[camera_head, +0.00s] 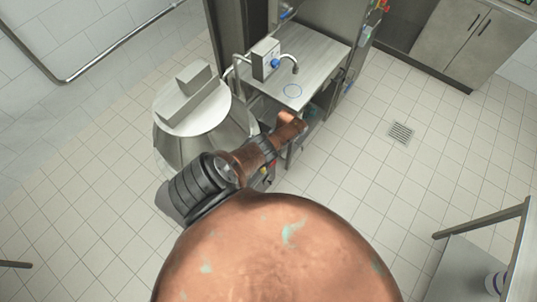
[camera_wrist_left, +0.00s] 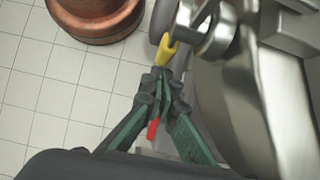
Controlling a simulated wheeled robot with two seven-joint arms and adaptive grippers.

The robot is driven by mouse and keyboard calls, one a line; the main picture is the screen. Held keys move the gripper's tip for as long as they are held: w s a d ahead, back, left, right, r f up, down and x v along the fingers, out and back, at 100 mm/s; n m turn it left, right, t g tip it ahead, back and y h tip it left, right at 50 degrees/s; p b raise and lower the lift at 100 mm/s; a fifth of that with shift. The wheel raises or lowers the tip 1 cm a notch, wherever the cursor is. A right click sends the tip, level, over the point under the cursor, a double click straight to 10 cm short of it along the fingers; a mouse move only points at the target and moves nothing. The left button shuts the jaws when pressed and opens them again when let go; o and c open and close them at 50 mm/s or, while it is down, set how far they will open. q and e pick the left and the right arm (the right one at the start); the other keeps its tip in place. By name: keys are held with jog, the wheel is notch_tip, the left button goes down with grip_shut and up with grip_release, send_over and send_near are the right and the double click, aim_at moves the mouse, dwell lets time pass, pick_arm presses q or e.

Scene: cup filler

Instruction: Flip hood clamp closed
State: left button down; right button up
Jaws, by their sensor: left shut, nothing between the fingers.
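My left gripper (camera_wrist_left: 160,82) has dark green fingers that are shut with nothing held between them. In the left wrist view a yellow hooked piece (camera_wrist_left: 166,48), which looks like the clamp's handle, lies just beyond the fingertips. It sits beside a round grey metal part (camera_wrist_left: 212,38) on the steel machine. I cannot tell whether the fingertips touch it, or whether the clamp is open or shut. A red piece (camera_wrist_left: 152,129) shows below the fingers, partly hidden. In the head view my arm hides the gripper and most of the clamp area. My right gripper is not in view.
The steel hopper with a round lid (camera_head: 195,108) stands beside a steel worktop (camera_head: 318,58) with a tap and blue knob. A cabinet (camera_head: 458,40) is at the back right, a grey table (camera_head: 468,268) at the lower right. Tiled floor (camera_head: 350,180) between is clear.

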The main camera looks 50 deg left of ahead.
pick_arm(q)
jog(key=w+a+r+b, duration=0.2)
jog(key=w+r+b, duration=0.1)
jog(key=w+r, duration=0.4)
jog(key=shift+w+a+r, duration=0.2)
jog(key=shift+w+a, duration=0.1)
jog(key=shift+w, duration=0.95)
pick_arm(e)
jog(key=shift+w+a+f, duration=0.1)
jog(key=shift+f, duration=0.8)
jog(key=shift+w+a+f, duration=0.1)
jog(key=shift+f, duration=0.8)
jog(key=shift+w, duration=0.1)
